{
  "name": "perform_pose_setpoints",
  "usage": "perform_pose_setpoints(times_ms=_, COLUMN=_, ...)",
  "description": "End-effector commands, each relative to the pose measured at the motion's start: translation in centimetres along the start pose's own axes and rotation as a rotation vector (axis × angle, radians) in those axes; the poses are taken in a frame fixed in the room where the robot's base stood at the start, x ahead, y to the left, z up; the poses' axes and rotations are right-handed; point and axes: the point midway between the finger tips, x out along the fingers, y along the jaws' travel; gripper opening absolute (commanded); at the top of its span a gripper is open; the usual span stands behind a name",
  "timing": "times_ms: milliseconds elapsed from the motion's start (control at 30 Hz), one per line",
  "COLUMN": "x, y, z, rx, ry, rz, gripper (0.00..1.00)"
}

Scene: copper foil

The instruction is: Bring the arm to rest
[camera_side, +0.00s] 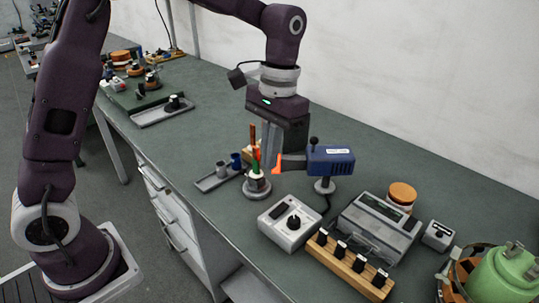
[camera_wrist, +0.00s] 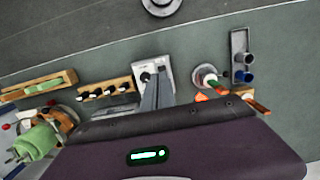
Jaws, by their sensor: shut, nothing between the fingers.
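My gripper (camera_side: 268,165) hangs fingers-down above the green-grey workbench (camera_side: 300,117), behind a round-based stand (camera_side: 257,186) that holds upright coloured tools. Its grey fingers are together with nothing between them. The stand and tools partly hide the fingertips, so I cannot tell their exact height above the bench. In the wrist view, the shut fingers (camera_wrist: 157,92) reach up past the dark hand and overlap the white box with a black knob (camera_wrist: 148,70).
A blue tool with an orange nozzle (camera_side: 330,160) stands right of my gripper. The knobbed box, a wooden connector block (camera_side: 345,265), a grey device (camera_side: 375,228) and a green object (camera_side: 505,275) crowd the front right.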

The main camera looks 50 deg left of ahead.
Motion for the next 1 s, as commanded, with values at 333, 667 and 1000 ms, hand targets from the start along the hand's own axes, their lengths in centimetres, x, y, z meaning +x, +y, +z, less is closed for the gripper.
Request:
perform_pose_setpoints(times_ms=333, x=-7.2, y=-3.2, z=13.5, rx=-0.001, ry=0.363, rz=0.022, gripper=0.0)
perform_pose_setpoints(times_ms=667, x=-4.4, y=-4.5, z=22.1, rx=0.0, ry=0.626, rz=0.001, gripper=0.0)
perform_pose_setpoints(times_ms=1000, x=-4.3, y=-4.5, z=22.3, rx=0.001, ry=0.631, rz=0.0, gripper=0.0)
